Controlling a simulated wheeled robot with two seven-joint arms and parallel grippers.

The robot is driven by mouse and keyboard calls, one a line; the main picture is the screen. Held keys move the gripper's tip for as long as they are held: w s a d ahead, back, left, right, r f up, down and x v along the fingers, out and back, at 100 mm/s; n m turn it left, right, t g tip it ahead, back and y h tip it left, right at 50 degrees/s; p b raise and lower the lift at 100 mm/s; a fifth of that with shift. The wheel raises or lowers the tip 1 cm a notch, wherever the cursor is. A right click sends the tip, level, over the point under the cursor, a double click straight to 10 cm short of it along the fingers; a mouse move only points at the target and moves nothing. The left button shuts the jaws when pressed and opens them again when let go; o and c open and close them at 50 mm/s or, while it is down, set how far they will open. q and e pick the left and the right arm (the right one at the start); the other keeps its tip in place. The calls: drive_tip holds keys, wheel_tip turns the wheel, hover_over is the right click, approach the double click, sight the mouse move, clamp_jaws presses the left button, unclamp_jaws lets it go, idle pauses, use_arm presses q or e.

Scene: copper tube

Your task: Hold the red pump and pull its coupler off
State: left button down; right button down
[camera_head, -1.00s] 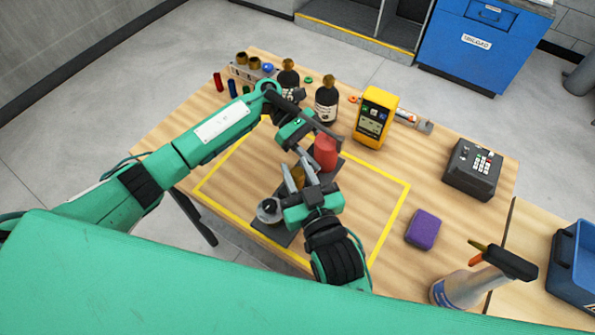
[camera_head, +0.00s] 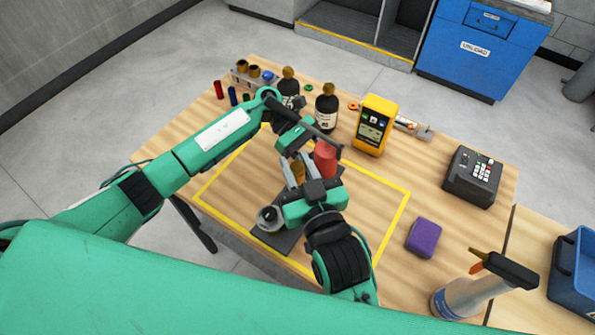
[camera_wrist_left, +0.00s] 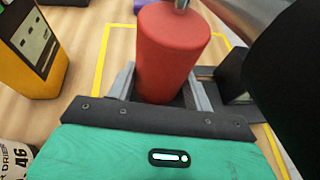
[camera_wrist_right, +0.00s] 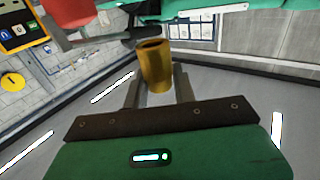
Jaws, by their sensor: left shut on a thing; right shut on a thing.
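The red pump (camera_head: 325,160) stands upright near the middle of the yellow-outlined area. My left gripper (camera_wrist_left: 160,88) is shut around its body, one finger on each side. A grey metal stub (camera_wrist_left: 182,5) shows at the pump's top in the left wrist view. The brass coupler (camera_wrist_right: 155,66) is in my right gripper (camera_wrist_right: 158,92), shut on it. Its open end shows in the right wrist view, with nothing seen inserted. In the head view the coupler (camera_head: 298,171) is just left of the pump. My arms hide part of both.
A dark base plate (camera_head: 277,240) carries a round grey fitting (camera_head: 268,214) in front of the grippers. Two dark bottles (camera_head: 327,108), a yellow meter (camera_head: 375,125) and a black keypad box (camera_head: 472,177) stand behind and right. A purple block (camera_head: 423,236) and spray bottle (camera_head: 470,285) are front right.

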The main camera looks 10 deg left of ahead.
use_arm(q)
drive_tip(key=shift+d+r, duration=0.1)
drive_tip(key=shift+r, duration=0.3)
use_arm(e)
drive_tip(key=shift+r, duration=0.35)
use_arm(q)
drive_tip(key=shift+f, duration=0.1)
use_arm(e)
drive_tip(key=shift+f, duration=0.15)
